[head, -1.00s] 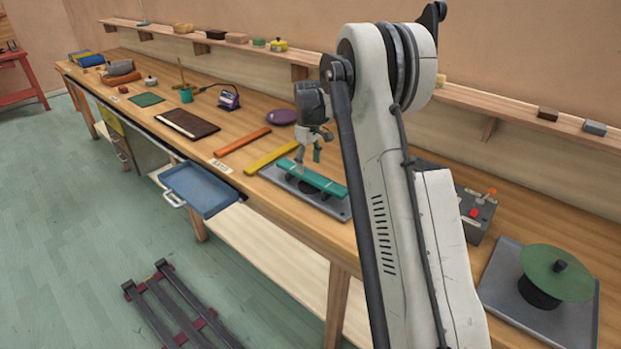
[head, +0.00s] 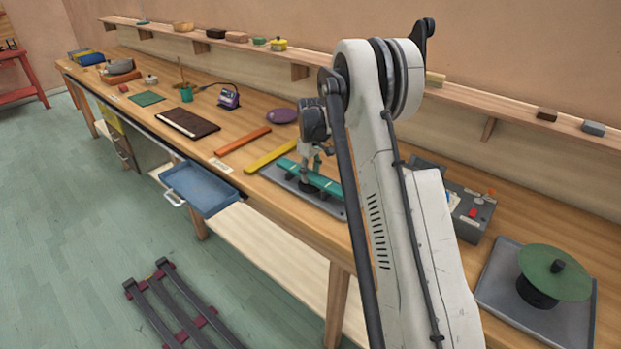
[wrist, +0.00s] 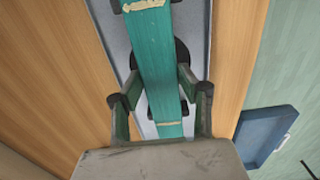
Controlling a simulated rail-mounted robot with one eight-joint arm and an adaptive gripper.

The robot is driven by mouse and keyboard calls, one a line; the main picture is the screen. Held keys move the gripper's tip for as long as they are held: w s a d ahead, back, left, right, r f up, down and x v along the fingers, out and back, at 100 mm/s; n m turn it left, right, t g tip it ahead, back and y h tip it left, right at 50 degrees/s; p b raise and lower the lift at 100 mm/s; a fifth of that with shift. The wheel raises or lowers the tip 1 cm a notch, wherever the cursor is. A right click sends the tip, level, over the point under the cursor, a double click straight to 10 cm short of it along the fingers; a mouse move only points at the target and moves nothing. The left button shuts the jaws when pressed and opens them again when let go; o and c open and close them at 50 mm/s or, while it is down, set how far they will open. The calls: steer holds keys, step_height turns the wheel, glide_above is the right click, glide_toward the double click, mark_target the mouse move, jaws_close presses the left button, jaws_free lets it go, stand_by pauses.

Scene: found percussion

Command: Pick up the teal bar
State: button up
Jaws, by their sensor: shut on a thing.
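The teal bar (head: 325,186) lies over a grey tray (head: 292,186) on the workbench in the head view. In the wrist view the teal bar (wrist: 160,75) runs lengthwise between the two fingers of my gripper (wrist: 162,100), with pale yellow marks on it. My gripper (head: 306,176) is at the bar from above in the head view, shut on it. Dark supports show under the bar in the wrist view. I cannot tell whether the bar is clear of them. My arm hides part of the tray's right side in the head view.
A yellow bar (head: 271,156) and an orange bar (head: 243,141) lie left of the tray. A blue drawer (head: 201,190) sticks out at the bench front. A grey box with a red button (head: 473,212) and a green disc (head: 554,272) stand to the right.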

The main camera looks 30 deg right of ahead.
steer(key=shift+c, duration=1.1)
steer(key=shift+r, duration=0.15)
